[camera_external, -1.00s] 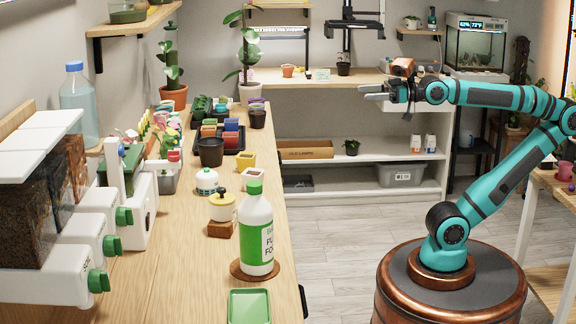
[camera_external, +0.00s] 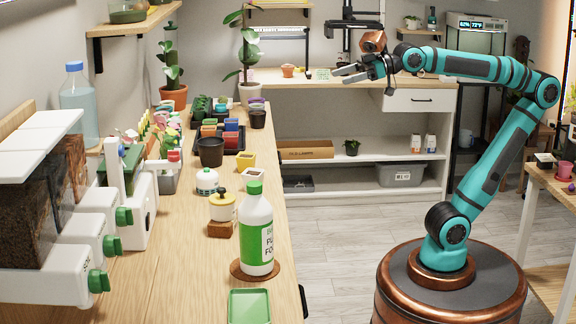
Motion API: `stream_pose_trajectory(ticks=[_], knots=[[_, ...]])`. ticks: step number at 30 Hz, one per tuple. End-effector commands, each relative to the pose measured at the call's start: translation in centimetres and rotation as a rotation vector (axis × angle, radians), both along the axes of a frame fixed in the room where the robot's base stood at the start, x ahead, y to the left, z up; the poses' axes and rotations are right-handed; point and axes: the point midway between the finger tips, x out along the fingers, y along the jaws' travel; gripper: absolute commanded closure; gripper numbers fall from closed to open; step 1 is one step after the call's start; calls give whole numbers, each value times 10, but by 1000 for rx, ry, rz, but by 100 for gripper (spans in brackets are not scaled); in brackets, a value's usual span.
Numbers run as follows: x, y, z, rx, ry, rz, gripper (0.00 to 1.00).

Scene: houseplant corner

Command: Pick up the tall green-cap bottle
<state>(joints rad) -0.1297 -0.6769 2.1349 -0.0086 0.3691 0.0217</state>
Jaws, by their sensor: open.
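The tall green-cap bottle (camera_external: 257,232) is white with a green label and stands upright on a round brown coaster (camera_external: 236,272) near the right edge of the wooden counter. My gripper (camera_external: 340,75) is open and empty. In the picture it is above and to the right of the bottle, well apart from it, with its fingers pointing left.
A green tray (camera_external: 249,306) lies just in front of the bottle. A yellow-white pot on a wooden block (camera_external: 222,228) stands close to its left. Small pots (camera_external: 210,152) fill the counter behind. The floor (camera_external: 340,240) between counter and base is clear.

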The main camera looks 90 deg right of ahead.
Motion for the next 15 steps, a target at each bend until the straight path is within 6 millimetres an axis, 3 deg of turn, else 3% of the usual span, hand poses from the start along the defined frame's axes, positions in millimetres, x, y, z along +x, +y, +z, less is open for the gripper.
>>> stream_pose_trajectory(ticks=[6,15], knots=[[52,42,29,-12,119,71,12],[115,110,55,-45,280,160,12]])
